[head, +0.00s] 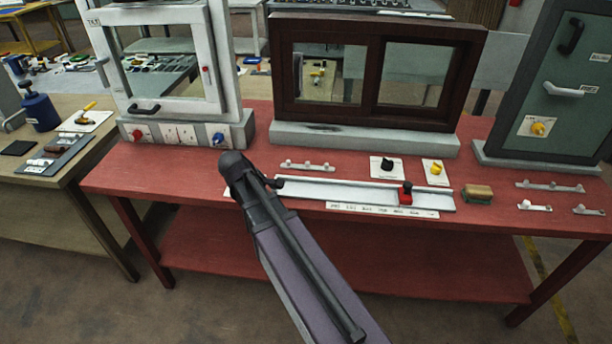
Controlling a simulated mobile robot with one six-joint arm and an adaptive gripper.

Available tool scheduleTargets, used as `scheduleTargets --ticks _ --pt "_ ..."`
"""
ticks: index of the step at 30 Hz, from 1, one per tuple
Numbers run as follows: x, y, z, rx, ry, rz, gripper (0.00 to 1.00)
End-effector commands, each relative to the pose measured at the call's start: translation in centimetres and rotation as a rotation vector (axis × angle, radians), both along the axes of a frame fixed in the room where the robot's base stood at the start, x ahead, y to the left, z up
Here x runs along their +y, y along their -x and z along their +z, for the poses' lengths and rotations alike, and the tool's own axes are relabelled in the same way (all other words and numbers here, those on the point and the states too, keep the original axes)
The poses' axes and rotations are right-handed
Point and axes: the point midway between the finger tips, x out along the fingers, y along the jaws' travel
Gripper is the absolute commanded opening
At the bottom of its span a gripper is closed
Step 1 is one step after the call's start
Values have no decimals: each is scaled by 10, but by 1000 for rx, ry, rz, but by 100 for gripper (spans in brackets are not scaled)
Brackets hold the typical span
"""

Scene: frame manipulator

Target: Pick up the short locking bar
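No piece is clearly marked as the short locking bar, and I cannot tell which one it is. Two short white pieces with small knobs lie at the table's right front: one small white piece (535,207) and another nearer the right edge (588,211). A longer white strip with pegs (550,186) lies behind them. Another white strip with pegs (307,166) lies in front of the window frame. My dark arm reaches up from the bottom centre to the table's front left. My gripper is not discernible in this view.
The red table (160,176) bears a white cabinet (165,60), a brown sliding window (375,70) and a green cabinet (560,85). A pale rail (340,192) with a red slider (405,194) runs along the front. A tan block (477,193) lies right of it.

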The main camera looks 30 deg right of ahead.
Motion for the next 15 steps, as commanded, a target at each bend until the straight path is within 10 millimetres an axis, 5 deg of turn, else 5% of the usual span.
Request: scheduleTargets --ticks 3,15 --pt "-7 -38 -13 88 147 173 65" --pt "-13 -123 -6 441 570 582 65"
